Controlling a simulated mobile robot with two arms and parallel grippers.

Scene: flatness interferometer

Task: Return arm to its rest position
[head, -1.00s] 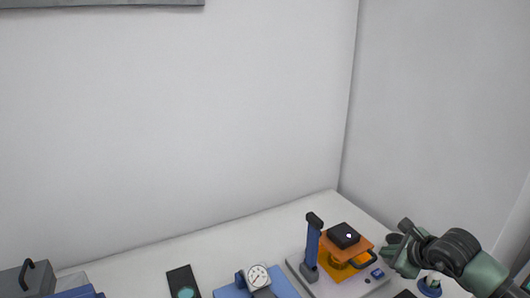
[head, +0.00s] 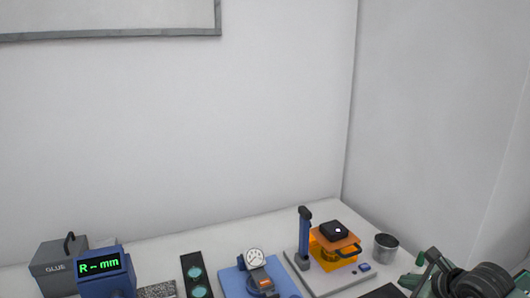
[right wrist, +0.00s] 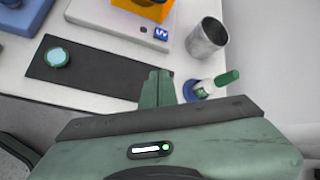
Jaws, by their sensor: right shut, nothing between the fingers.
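My right gripper (head: 418,272) is at the lower right of the head view, to the right of the interferometer and apart from it. In the right wrist view its green fingers (right wrist: 157,90) are together and empty, over the front edge of a black mat (right wrist: 95,75). The interferometer (head: 330,248) has a grey base, a blue post and an orange housing with a black block on top. My left gripper is not in view.
A metal cup (head: 385,247) and a green-capped bottle (right wrist: 213,85) stand close to my right gripper. Farther left are a dial gauge on a blue base (head: 235,282), a black strip with teal discs (head: 193,265), a blue readout (head: 104,275) and a grey GLUE box (head: 52,265).

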